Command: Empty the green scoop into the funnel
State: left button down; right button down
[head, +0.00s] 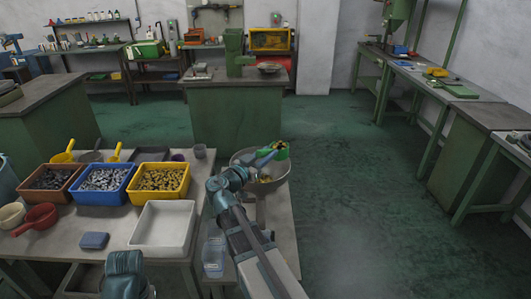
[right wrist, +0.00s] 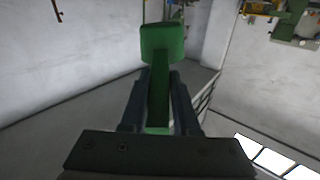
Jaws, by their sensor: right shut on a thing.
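The green scoop (head: 281,154) is above the far right side of the grey, bowl-shaped funnel (head: 279,174) in the head view. Yellowish pieces show at the scoop's mouth, and some yellowish pieces show inside the funnel. My right gripper (head: 264,158) is shut on the scoop's handle and hangs over the funnel. In the right wrist view the scoop (right wrist: 163,42) sticks out beyond the fingers of my right gripper (right wrist: 160,88); its contents are hidden there. The wrist view looks strongly tilted. Only a part of my left arm shows, at the lower left; its gripper does not show.
The table left of the funnel holds a brown bin (head: 51,196), a blue bin (head: 92,198) and a yellow bin (head: 132,198) of small parts. A white tray (head: 150,246), a red scoop (head: 37,219) and a clear bottle (head: 213,257) are nearer. Floor at right is clear.

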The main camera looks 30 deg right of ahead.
jog(key=w+f+n+b, duration=0.1)
jog(key=f+n+b, duration=0.1)
jog(key=n, duration=0.6)
jog(key=w+a+f+n+t+b, duration=0.1)
jog(key=w+f+n+b, duration=0.1)
jog(key=n, duration=0.7)
jog(key=shift+w+a+f+b, duration=0.3)
jog(key=shift+f+b, duration=0.2)
jog(key=shift+b, duration=0.4)
jog(key=m, duration=0.1)
jog(key=r+m+p, duration=0.1)
jog(key=shift+s+d+m, duration=0.15)
jog(key=shift+s+m, duration=0.15)
jog(key=shift+s, duration=0.05)
jog(key=shift+r, duration=0.15)
